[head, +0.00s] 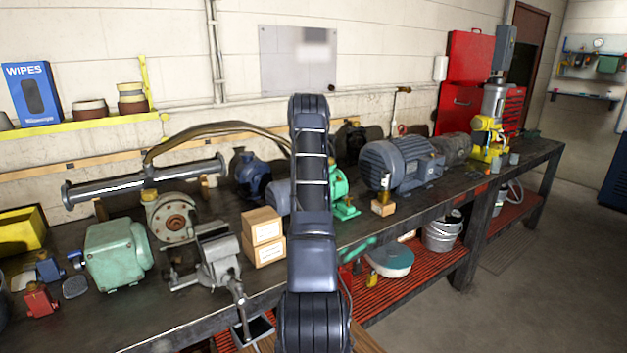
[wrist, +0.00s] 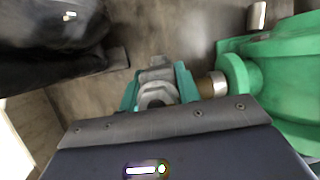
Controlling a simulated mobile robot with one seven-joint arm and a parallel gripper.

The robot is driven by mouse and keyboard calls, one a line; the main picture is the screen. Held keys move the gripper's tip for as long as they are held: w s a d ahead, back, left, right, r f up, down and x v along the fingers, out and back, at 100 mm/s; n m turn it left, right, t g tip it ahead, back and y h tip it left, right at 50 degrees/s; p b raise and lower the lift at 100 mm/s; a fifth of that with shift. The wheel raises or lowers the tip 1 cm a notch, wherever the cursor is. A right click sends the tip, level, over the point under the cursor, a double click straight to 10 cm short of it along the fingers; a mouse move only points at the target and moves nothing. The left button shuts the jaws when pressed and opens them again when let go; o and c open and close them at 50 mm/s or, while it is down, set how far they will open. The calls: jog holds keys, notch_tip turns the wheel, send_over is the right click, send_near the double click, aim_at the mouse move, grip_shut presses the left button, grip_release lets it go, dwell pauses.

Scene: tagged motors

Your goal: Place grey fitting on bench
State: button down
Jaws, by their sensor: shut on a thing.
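My gripper (wrist: 158,90) shows in the wrist view, with its teal fingers closed on a grey fitting (wrist: 156,94). The fitting is a small rounded metal piece, partly hidden by the gripper body. The worn dark top of the bench (wrist: 165,38) shows beyond the fitting; I cannot tell whether the fitting touches it. In the head view the long bench (head: 440,200) runs along the wall. My arm covers the gripper and the fitting there.
A green pump (wrist: 285,75) with a pale shaft end stands close on the gripper's right; it also shows in the head view (head: 342,195). A dark body (wrist: 50,40) is at upper left. Cardboard boxes (head: 265,240) and a vise (head: 218,258) stand left of my arm, a motor (head: 395,165) right.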

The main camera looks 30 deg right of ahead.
jog(key=shift+f, duration=2.3)
jog(key=shift+f, duration=0.1)
jog(key=c, duration=1)
grip_release()
jog(key=shift+f, duration=0.1)
